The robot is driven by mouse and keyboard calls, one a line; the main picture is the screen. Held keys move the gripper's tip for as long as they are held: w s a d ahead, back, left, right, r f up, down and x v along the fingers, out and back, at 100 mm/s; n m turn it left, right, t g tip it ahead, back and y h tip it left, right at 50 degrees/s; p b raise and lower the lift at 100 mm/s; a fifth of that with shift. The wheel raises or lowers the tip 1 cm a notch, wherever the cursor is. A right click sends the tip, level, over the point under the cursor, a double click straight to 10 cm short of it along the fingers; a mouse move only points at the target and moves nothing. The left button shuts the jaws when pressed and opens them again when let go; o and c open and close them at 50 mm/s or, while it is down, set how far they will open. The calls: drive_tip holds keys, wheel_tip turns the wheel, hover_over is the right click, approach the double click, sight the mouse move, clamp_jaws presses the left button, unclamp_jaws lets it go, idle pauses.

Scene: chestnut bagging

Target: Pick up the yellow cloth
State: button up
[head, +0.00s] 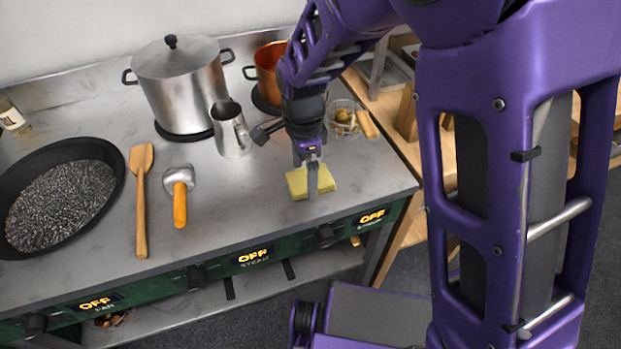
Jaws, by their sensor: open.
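The yellow cloth (325,179) is a small folded pad lying on the grey counter near its front right corner, in the head view. My gripper (309,188) points down at the cloth from above. Its fingers are at the cloth, and one finger covers the middle of it. The jaws are open. I cannot tell whether the fingers touch the cloth, and the far finger is mostly hidden.
Behind stand a steel pot (180,85), a copper pot (268,72), a metal jug (231,130) and a glass bowl (345,118). A wooden spatula (141,200), an orange-handled scoop (180,195) and a black pan (58,195) lie left. The counter's front edge (385,200) is close.

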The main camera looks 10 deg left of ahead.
sight(305, 180)
drive_tip(key=shift+f, duration=0.5)
drive_tip(key=c, duration=1.1)
wheel_tip(305, 180, up, 10)
drive_tip(key=shift+r+p, duration=0.1)
drive_tip(key=shift+p, duration=0.6)
drive_tip(key=o, duration=0.8)
drive_tip(key=c, duration=0.6)
